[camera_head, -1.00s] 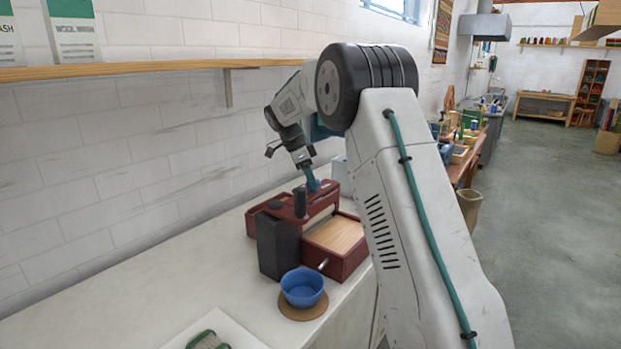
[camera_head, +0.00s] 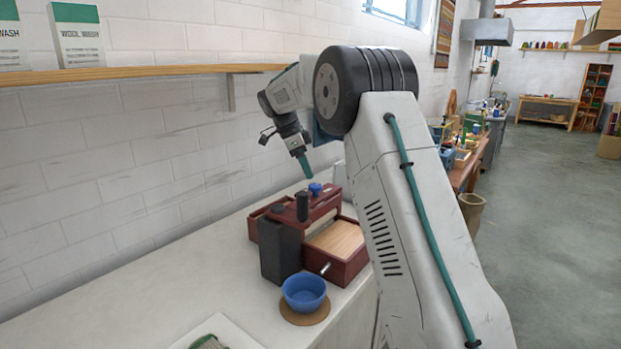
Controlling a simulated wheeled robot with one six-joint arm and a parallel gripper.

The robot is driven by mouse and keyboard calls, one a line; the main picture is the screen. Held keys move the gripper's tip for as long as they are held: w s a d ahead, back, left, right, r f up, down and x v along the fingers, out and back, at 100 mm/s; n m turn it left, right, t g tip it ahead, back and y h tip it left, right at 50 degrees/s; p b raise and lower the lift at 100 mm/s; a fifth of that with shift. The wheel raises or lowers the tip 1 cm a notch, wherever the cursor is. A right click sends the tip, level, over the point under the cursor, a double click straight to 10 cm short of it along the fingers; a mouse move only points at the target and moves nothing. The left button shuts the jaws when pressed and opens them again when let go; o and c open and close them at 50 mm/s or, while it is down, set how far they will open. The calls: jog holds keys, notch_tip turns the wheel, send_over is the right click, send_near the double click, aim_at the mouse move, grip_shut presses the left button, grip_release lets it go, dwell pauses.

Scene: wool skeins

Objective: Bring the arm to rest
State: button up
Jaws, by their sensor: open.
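My gripper (camera_head: 301,158) shows at the end of my arm, left of the big black joint. It points down with its teal fingertip above the dark red wooden machine (camera_head: 338,268) on the counter. There is a gap between the fingertip and the blue knob (camera_head: 315,189) on top of the machine. My gripper looks empty. Only one finger shows clearly from this side. My arm's large pale link covers the right part of the counter.
A blue bowl (camera_head: 304,291) stands on a round brown mat (camera_head: 304,317) in front of the machine. A wooden shelf (camera_head: 150,70) with white and green boxes (camera_head: 77,34) runs along the wall at upper left. The left of the counter (camera_head: 130,292) is clear.

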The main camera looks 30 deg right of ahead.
jog(key=shift+v, duration=1.15)
